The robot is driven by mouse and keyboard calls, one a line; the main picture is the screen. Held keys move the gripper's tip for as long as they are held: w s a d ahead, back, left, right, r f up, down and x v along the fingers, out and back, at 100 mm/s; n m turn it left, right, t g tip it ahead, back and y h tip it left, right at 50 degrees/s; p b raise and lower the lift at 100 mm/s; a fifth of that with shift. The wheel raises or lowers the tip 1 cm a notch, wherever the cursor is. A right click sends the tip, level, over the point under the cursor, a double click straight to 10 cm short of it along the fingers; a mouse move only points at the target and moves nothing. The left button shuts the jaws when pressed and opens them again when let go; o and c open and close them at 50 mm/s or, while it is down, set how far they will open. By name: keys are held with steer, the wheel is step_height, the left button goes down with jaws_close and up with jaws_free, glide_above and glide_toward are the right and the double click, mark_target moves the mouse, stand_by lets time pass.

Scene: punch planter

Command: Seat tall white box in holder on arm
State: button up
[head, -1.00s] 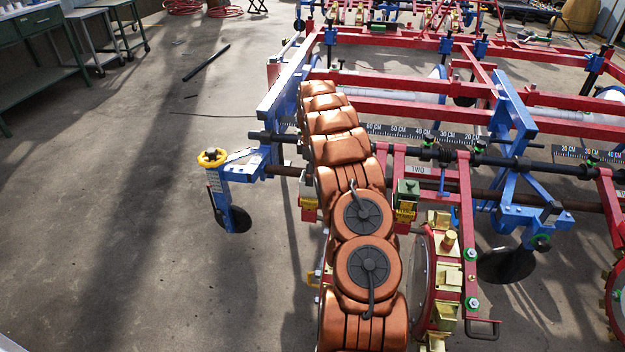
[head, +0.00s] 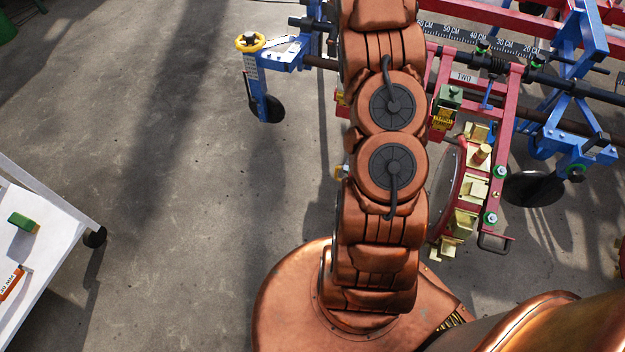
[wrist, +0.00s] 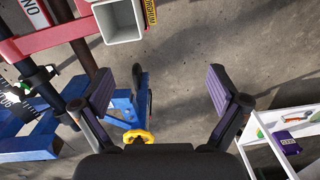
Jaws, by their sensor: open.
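A white, square, hollow box (wrist: 118,22) shows at the top of the wrist view, seen into its open end. It is beside a red bar (wrist: 45,35) of the planter, with a yellow label at its right. How it is held there, and how deep, I cannot tell. My gripper (wrist: 161,88) is open and empty, its two dark fingers with purple pads spread wide. The box lies beyond the fingers in the picture, not between them. In the head view my arm hides the gripper, and I cannot make out the box.
A white trolley (head: 40,235) with small boxes stands at the left. Bare floor lies between them.

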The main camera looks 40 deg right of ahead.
steer(key=s+a+r+m, duration=0.1)
steer(key=s+a+r, duration=0.2)
steer(key=s+a, duration=0.35)
steer(key=s+a+r+m+g, duration=0.1)
steer(key=s+a+r+m, duration=0.15)
steer(key=a, duration=0.75)
steer(key=s+a+r, duration=0.3)
steer(key=s+a, duration=0.2)
steer(key=a, duration=0.3)
steer(key=s+a+f, duration=0.1)
steer(key=s+a, duration=0.3)
steer(key=s, duration=0.3)
steer(key=s+a+f+m, duration=0.1)
steer(key=s+a, duration=0.3)
steer(key=s, duration=0.4)
steer(key=s+a+m+g, duration=0.1)
steer(key=s+a, duration=0.3)
steer(key=s, duration=0.4)
steer(key=shift+f, duration=0.4)
steer(key=shift+a, duration=0.1)
steer(key=s+p+v, duration=0.2)
steer(key=p+v, duration=1)
steer(key=s+r+p+v, duration=0.1)
steer(key=s+p+v, duration=0.2)
steer(key=p+v, duration=0.9)
steer(key=shift+s+r+t, duration=0.4)
steer(key=shift+s+r, duration=0.2)
steer(key=shift+r, duration=0.2)
steer(key=shift+f, duration=0.1)
